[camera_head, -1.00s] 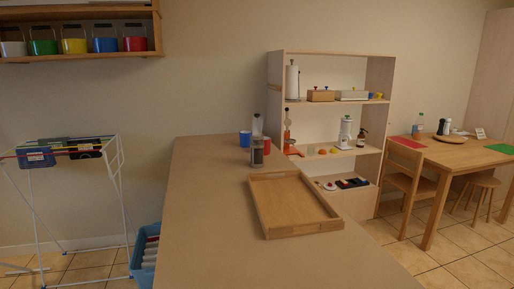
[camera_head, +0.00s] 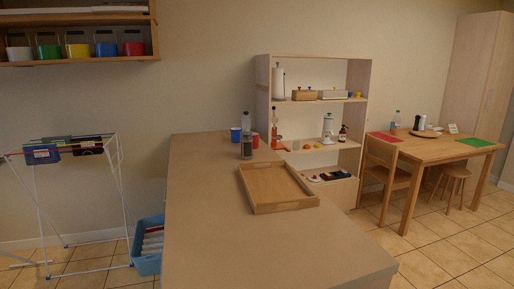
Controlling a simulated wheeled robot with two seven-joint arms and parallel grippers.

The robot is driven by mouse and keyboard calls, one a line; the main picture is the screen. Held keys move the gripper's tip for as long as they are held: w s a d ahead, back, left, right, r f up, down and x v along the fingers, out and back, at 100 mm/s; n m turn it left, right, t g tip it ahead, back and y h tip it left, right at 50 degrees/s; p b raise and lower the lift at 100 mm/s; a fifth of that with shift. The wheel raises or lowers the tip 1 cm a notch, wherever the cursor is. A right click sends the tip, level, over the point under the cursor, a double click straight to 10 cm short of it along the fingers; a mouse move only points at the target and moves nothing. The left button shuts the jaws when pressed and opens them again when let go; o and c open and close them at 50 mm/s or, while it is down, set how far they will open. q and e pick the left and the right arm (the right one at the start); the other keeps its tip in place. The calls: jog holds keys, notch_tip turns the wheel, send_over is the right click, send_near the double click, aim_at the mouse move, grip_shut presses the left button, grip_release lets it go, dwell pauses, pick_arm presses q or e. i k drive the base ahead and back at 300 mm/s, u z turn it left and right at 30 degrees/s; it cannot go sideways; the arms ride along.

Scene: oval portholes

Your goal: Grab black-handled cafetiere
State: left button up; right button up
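A grey, dark-topped cylinder (camera_head: 246,147), which looks like the cafetiere, stands upright near the far end of the counter (camera_head: 200,215). It is small in the picture, and I cannot make out its handle or the handle's colour. A taller pale grey vessel (camera_head: 246,120) stands just behind it and is partly hidden. Neither of my grippers is in view.
A blue cup (camera_head: 235,135) and a red cup (camera_head: 255,141) flank the cylinder. A wooden tray (camera_head: 250,195) lies in front of it. A drying rack (camera_head: 118,165) and blue basket (camera_head: 146,262) stand left. Shelves (camera_head: 263,85) and a dining table (camera_head: 440,152) stand right.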

aim_at(246, 139)
jog(key=z, duration=2.2)
jog(key=i, duration=3.35)
jog(key=u, duration=2.05)
jog(key=i, duration=3.15)
jog(key=u, duration=2.25)
